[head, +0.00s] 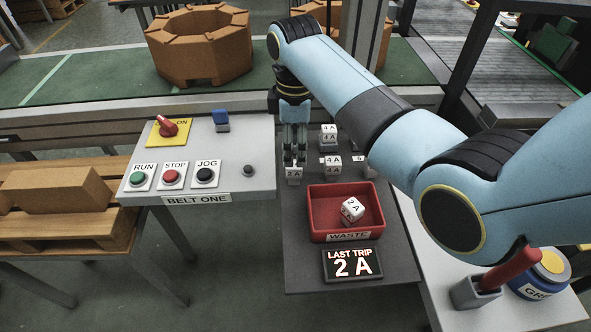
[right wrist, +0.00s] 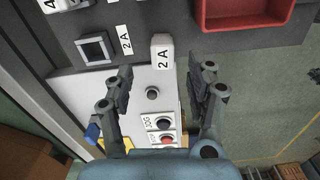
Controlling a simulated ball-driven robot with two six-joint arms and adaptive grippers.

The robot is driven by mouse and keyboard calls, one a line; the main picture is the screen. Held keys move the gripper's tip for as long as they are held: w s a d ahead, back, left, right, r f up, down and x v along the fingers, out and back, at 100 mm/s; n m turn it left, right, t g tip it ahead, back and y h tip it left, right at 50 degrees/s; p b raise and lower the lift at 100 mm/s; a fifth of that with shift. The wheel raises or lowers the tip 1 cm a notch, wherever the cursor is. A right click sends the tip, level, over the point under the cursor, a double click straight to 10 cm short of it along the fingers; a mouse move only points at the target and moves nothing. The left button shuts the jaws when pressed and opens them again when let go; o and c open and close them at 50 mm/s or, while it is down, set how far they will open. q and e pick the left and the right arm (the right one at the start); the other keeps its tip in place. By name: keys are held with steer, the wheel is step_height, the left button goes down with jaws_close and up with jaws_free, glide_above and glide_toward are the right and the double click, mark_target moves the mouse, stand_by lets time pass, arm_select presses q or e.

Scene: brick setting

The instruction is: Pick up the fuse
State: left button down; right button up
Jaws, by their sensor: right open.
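A white fuse marked 2 A (head: 294,173) stands at the left edge of the dark grey panel. It also shows in the right wrist view (right wrist: 162,54), just beyond the gap between my fingers. My right gripper (head: 294,152) is open above this fuse, pointing down. In the right wrist view its two fingers (right wrist: 161,78) are spread wide with nothing between them. Another white fuse marked 2 A (head: 352,209) lies tilted in the red waste tray (head: 318,226). An empty square socket (right wrist: 95,49) with a 2 A label shows in the wrist view. My left gripper is out of view.
White 4 A fuses (head: 328,134) stand behind, with another (head: 330,166) nearer and one partly hidden by my right arm. A sign (head: 352,264) reads LAST TRIP 2 A. The BELT ONE control box (head: 232,160) with buttons and a red switch is close on the left.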

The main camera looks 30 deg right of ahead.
mark_target(294, 164)
steer(key=shift+f, duration=0.95)
steer(key=f, duration=0.4)
steer(key=shift+s+a+f, duration=0.1)
steer(key=shift+a+f, duration=0.1)
steer(key=shift+f, duration=0.35)
steer(key=shift+c, duration=0.4)
jaws_close()
